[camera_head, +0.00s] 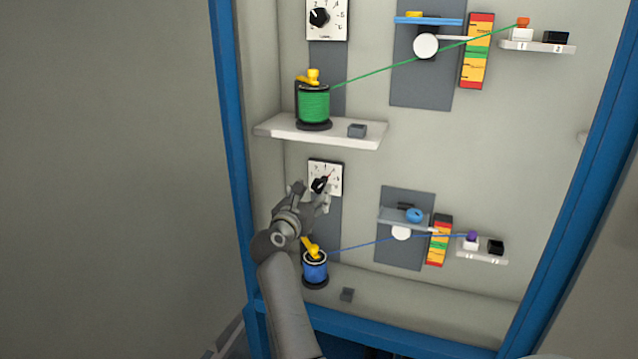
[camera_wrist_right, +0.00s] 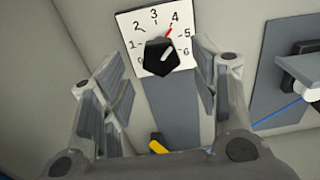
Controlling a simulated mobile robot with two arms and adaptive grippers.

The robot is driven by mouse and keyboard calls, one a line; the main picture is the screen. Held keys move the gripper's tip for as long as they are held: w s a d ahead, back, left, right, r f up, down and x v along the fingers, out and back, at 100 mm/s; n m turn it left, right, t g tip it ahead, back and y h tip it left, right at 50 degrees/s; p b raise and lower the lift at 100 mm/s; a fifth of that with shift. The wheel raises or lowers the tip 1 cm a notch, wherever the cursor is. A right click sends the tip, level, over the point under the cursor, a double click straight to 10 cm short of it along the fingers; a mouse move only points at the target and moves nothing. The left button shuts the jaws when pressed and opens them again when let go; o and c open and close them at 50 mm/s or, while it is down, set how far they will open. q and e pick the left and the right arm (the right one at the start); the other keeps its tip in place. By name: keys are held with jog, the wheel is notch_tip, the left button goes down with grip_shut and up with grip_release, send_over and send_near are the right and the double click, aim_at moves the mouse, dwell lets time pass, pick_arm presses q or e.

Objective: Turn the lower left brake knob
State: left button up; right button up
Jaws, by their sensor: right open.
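The lower left brake knob (camera_head: 319,185) is a black knob on a white numbered dial plate (camera_head: 334,170), above the blue spool. In the right wrist view the knob (camera_wrist_right: 161,57) shows in front of the dial, with a red mark near the 4. My right gripper (camera_head: 312,196) is just in front of the knob. In the right wrist view its fingers (camera_wrist_right: 160,90) are spread apart, one on each side below the knob, holding nothing. I cannot tell the exact gap in depth. My left gripper is not in view.
A blue spool (camera_head: 315,268) with a yellow crank (camera_head: 312,249) stands below my right gripper. A white shelf (camera_head: 270,130) with a green spool (camera_head: 313,103) juts out above. A blue cabinet post (camera_head: 228,130) is on the left. A blue cable runs right.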

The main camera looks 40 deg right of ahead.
aim_at(317, 187)
jog(key=shift+p+x, duration=0.4)
jog(key=shift+x, duration=2.2)
jog(key=c, duration=0.9)
